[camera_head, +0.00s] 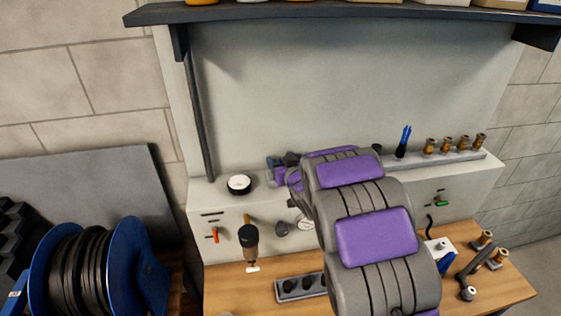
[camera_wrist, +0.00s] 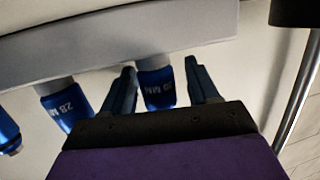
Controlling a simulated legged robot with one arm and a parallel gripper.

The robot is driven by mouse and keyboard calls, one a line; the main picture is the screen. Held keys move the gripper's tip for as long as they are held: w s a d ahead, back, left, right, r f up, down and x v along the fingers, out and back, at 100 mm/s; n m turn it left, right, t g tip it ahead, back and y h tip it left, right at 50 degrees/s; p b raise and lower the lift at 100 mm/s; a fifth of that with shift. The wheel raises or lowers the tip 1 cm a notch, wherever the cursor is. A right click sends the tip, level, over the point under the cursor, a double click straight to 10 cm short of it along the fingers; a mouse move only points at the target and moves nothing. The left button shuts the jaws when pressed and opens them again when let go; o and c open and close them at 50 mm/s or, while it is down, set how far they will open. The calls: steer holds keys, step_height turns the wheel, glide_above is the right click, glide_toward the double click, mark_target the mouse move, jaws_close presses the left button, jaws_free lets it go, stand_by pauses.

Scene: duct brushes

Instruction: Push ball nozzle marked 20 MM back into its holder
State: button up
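In the wrist view a blue nozzle (camera_wrist: 157,88) sits between the two fingers of my gripper (camera_wrist: 160,68). Its white marking is partly readable, ending in MM; I cannot read the number surely. A grey neck joins it to a pale bar (camera_wrist: 120,45), which looks like its holder. My gripper is open, with a small gap on each side of the nozzle. In the head view my arm covers most of the gripper, near the back ledge, and the nozzle cannot be made out there.
Another blue nozzle marked 28 MM (camera_wrist: 65,107) hangs to the left, with a further blue one (camera_wrist: 8,135) at the edge. In the head view, brass fittings (camera_head: 446,145) stand on the ledge, a blue hose reel (camera_head: 95,270) at left, and a dark shelf (camera_head: 330,12) overhead.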

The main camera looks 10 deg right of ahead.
steer(key=shift+o, duration=0.3)
steer(key=b+v, duration=1)
steer(key=v, duration=0.7)
steer(key=shift+s, duration=0.15)
stand_by(0.4)
